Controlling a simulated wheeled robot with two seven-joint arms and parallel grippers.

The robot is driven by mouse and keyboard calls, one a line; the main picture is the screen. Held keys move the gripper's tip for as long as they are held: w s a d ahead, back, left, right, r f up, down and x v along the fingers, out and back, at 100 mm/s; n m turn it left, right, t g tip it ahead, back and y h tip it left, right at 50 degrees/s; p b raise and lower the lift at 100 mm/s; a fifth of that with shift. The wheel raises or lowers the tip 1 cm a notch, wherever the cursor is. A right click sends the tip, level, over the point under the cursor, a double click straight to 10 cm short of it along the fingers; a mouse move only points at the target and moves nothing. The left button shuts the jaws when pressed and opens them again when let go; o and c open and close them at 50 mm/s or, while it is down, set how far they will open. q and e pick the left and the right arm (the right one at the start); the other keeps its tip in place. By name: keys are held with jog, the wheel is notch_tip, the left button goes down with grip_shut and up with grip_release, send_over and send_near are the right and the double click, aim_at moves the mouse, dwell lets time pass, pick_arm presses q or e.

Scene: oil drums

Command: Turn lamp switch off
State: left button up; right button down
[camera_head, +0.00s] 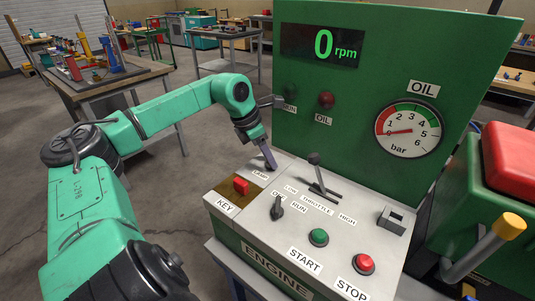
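My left gripper (270,166) points down at the back left of the grey engine control panel (335,238). Its tips are at a small dark control beside a small label (259,175), too small to read surely. The gripper largely hides that control, so its position and any contact are unclear. The finger gap does not show. On the upright green board (375,80), a dark green lamp (290,90) and a dark red lamp (326,100) look unlit. My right gripper is out of view.
The panel also has a red key (241,185), a rotary knob (277,208), a throttle lever (316,170), a green START button (318,237) and a red STOP button (364,264). A workbench (115,82) stands behind my arm. A green machine (485,190) stands at right.

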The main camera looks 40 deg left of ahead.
pick_arm(q)
grip_shut()
jog(key=c, duration=0.5)
grip_release()
